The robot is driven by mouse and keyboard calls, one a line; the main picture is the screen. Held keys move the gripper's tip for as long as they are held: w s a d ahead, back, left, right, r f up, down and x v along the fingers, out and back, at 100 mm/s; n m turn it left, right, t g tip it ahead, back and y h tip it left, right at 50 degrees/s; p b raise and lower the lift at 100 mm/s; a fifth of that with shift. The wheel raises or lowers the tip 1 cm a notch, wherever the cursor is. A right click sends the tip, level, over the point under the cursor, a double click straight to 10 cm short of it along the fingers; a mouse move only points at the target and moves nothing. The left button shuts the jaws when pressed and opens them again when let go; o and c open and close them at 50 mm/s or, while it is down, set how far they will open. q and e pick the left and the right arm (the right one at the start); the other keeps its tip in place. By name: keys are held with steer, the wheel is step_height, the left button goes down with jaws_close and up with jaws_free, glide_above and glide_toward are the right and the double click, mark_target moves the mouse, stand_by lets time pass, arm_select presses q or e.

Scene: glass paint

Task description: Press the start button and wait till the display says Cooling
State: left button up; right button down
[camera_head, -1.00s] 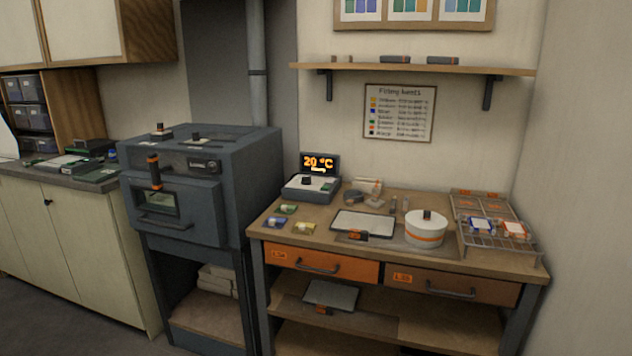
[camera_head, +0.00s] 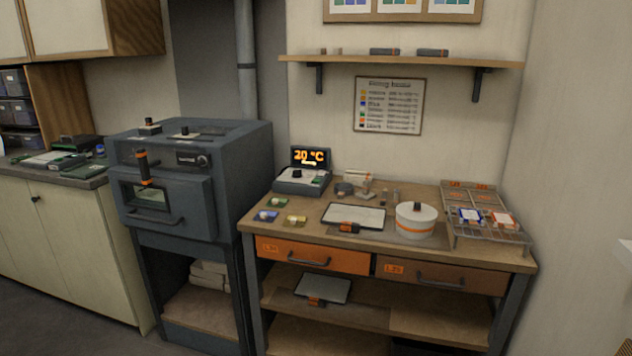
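The controller (camera_head: 301,182) is a grey box at the back left of the wooden workbench, beside the kiln. Its raised dark display (camera_head: 311,158) shows "20 °C" in orange, with a smaller line below that is too small to read. A dark knob and small marks sit on the controller's light top panel; I cannot make out which one is the start button. The blue-grey kiln (camera_head: 165,200) stands left of the bench with its front door shut and a small window in it. Neither of my grippers is in view.
The workbench (camera_head: 330,246) holds a tray (camera_head: 354,216), a white round pot with an orange band (camera_head: 416,222), small coloured packets (camera_head: 266,216) and a wire rack (camera_head: 486,230). A cabinet counter (camera_head: 60,180) stands at left. Dark floor shows at lower left.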

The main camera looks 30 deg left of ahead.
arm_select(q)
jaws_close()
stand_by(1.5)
